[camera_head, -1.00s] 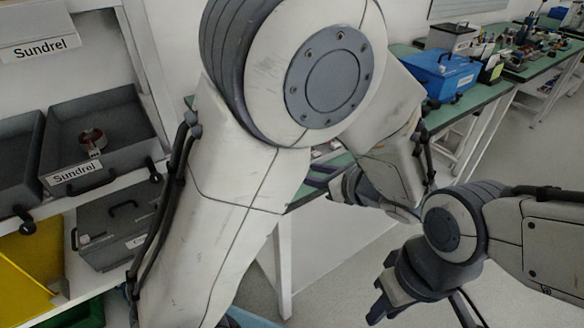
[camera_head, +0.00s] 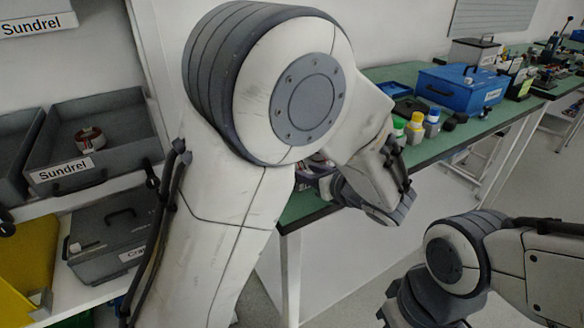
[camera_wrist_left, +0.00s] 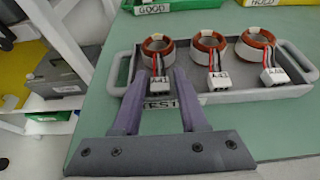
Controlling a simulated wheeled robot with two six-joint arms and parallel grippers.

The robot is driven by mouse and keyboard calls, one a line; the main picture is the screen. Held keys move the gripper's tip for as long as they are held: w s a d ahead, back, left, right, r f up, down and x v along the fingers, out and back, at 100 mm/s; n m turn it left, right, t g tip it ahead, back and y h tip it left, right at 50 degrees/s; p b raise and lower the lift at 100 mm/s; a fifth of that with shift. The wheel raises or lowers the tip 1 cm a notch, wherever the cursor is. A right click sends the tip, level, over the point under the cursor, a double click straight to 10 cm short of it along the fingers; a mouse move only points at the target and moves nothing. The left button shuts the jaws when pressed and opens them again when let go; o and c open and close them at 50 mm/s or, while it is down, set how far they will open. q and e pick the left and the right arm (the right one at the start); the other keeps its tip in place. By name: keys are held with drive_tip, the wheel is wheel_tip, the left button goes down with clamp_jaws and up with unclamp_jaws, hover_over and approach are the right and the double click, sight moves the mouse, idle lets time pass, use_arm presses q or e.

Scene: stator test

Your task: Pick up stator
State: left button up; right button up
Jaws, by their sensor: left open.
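Three stators, copper-coloured rings with wires and white connectors, stand in a row in a grey handled tray (camera_wrist_left: 240,97) labelled TEST in the left wrist view: a left stator (camera_wrist_left: 157,48), a middle stator (camera_wrist_left: 209,43) and a right stator (camera_wrist_left: 258,42). My left gripper (camera_wrist_left: 161,78) is open, with its purple fingers on either side of the left stator's connector in the picture. I cannot tell if they touch it. In the head view the left arm largely hides this gripper and the tray. My right gripper (camera_head: 410,302) is cut off at the bottom edge, its fingers not visible.
Another stator (camera_head: 89,139) lies in a grey bin (camera_head: 122,150) labelled Sundrel on the left shelf. A blue box (camera_head: 462,88) and several small bottles stand on the green bench (camera_head: 440,145).

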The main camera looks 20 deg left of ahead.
use_arm(q)
drive_tip(key=shift+w+d, duration=0.1)
drive_tip(key=shift+w, duration=0.05)
drive_tip(key=shift+c, duration=0.3)
drive_tip(key=shift+a, duration=0.3)
clamp_jaws()
drive_tip(key=shift+r, duration=0.1)
